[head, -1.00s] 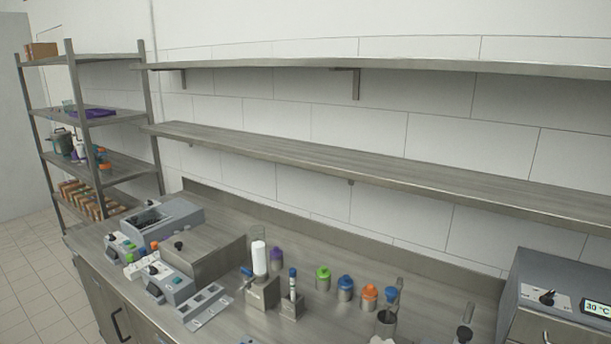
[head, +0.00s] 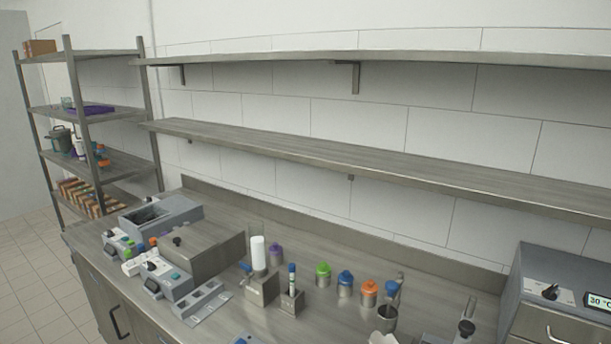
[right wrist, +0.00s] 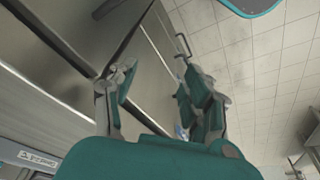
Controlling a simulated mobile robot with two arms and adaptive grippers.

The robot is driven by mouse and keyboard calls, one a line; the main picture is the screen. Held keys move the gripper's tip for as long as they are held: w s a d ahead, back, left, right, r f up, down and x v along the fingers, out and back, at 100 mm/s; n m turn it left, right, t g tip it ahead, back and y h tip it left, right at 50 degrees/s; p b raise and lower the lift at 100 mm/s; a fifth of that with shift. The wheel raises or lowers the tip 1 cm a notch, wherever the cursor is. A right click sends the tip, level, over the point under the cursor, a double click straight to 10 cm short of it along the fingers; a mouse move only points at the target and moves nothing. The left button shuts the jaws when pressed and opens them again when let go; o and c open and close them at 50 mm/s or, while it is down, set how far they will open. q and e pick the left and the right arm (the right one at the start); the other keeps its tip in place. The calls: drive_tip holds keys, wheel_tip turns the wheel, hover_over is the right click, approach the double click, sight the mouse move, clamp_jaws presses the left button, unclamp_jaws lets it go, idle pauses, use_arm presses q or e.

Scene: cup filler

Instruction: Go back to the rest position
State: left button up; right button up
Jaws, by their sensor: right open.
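My right gripper (right wrist: 157,85) shows in the right wrist view, with its grey and teal fingers spread apart and nothing between them. It hangs in front of steel cabinet fronts, above the tiled floor (right wrist: 260,75). Neither gripper shows in the head view, and my left gripper is not in view at all.
The steel bench (head: 325,235) carries a row of colour-capped bottles (head: 345,285), a white cylinder in a holder (head: 258,255), lab devices (head: 155,270) and a grey unit with a display (head: 560,290). Both wall shelves (head: 380,165) are empty. A loaded rack (head: 90,110) stands left.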

drive_tip(key=s+d+f+g+b, duration=0.1)
drive_tip(key=s+f, duration=0.3)
drive_tip(key=f, duration=0.6)
drive_tip(key=s+f+b, duration=0.2)
drive_tip(key=s+f, duration=0.2)
drive_tip(key=f, duration=0.5)
drive_tip(key=s+d+f+g+b, duration=0.1)
drive_tip(key=s+f, duration=0.2)
drive_tip(key=f, duration=0.7)
drive_tip(key=s+d+f+b, duration=0.1)
drive_tip(key=s+f, duration=0.5)
drive_tip(key=s, duration=0.2)
drive_tip(key=shift+s+d, duration=0.15)
drive_tip(key=shift+s, duration=0.25)
